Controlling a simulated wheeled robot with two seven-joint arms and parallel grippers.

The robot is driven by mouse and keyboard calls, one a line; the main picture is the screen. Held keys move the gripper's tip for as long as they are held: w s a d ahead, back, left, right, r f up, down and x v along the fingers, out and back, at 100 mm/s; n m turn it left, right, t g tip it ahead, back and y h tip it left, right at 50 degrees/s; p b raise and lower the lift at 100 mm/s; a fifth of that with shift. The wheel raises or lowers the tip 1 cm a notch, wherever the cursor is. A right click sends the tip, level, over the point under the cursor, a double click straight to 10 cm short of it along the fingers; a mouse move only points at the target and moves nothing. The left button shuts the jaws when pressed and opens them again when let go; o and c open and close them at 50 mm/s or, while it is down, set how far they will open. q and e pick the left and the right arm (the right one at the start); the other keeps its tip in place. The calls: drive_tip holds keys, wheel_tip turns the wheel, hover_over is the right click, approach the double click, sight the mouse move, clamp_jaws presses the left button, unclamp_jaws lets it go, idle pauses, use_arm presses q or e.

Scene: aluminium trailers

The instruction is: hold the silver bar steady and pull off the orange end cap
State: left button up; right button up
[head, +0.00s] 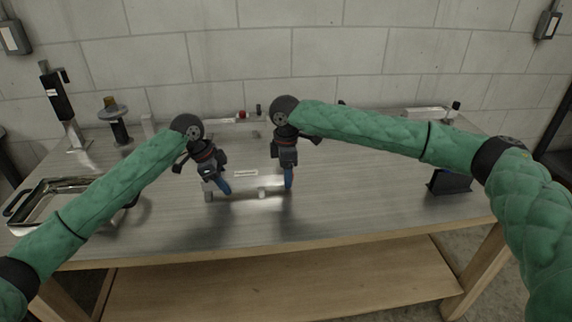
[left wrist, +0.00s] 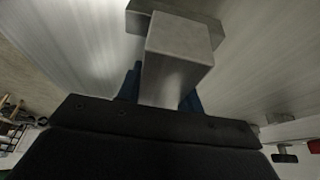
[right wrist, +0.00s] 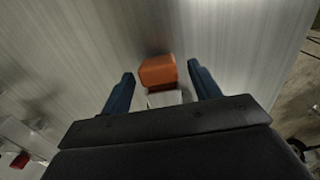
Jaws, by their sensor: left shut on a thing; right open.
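The silver bar (left wrist: 180,48) shows its squared end in the left wrist view. My left gripper (head: 222,188) is shut on the bar, with its blue fingers on either side of it. The orange end cap (right wrist: 158,71) shows in the right wrist view, on the bar's other end (right wrist: 165,98). My right gripper (right wrist: 162,82) is open, with the cap between its blue fingertips and a visible gap on each side. In the head view my right gripper (head: 289,181) points down at the table, and the cap cannot be made out there.
The metal-topped table (head: 350,205) is mostly clear around the grippers. A shiny tray (head: 50,200) lies at the left. A black-and-silver stand (head: 62,105) and a spool-like post (head: 116,122) stand behind it. A dark holder (head: 449,182) stands at the right.

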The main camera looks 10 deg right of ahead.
sight(300, 185)
drive_tip(key=shift+f, duration=0.1)
drive_tip(key=c, duration=1)
drive_tip(key=shift+c, duration=0.2)
drive_tip(key=shift+d, duration=0.25)
drive_tip(key=shift+d, duration=0.45)
drive_tip(key=shift+d, duration=1.55)
drive_tip(key=shift+r, duration=4.5)
